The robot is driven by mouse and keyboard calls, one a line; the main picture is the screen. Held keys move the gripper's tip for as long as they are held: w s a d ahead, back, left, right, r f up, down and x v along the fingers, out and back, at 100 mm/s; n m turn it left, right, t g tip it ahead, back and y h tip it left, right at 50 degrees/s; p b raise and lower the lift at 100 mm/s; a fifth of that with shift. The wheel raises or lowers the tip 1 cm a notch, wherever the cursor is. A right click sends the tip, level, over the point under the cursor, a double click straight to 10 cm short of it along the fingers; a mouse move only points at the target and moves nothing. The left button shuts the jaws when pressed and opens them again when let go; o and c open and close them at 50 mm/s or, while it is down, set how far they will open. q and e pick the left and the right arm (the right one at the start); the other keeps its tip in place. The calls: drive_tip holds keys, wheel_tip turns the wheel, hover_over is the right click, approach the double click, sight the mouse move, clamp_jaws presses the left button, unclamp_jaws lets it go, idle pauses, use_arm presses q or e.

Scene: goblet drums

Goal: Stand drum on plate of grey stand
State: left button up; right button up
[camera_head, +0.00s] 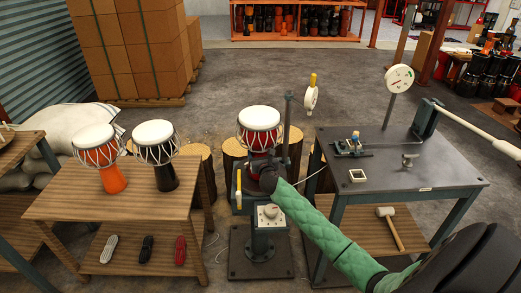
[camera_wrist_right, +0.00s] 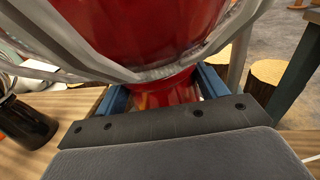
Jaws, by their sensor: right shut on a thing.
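A red goblet drum with a white head (camera_head: 260,119) stands upright over the grey stand (camera_head: 262,241) in the head view. My right gripper (camera_head: 266,172) reaches it from the front right. In the right wrist view, the gripper's blue fingers (camera_wrist_right: 163,88) are on both sides of the drum's narrow red waist (camera_wrist_right: 165,92), shut on it. The red bowl (camera_wrist_right: 145,30) with its pale ropes fills the top of that view. The stand's plate and the drum's foot are mostly hidden by my gripper and arm, so I cannot tell whether they touch. My left gripper is not in view.
A wooden table (camera_head: 65,208) at left bears an orange drum (camera_head: 113,178) and a black drum (camera_head: 165,178). The stand has a tall post (camera_head: 287,125) and a dial box (camera_head: 269,215). A grey bench (camera_head: 440,172) with a gauge (camera_head: 399,79) stands at right. Log stumps (camera_head: 232,155) are behind.

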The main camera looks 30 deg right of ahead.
drive_tip(key=shift+f, duration=0.1)
idle(0.3)
drive_tip(key=o, duration=1.8)
drive_tip(key=shift+s+f, duration=0.1)
drive_tip(key=shift+f, duration=0.05)
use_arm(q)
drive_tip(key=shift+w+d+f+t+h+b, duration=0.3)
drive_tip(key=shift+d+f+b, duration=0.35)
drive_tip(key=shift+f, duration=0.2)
use_arm(e)
drive_tip(key=v, duration=1.2)
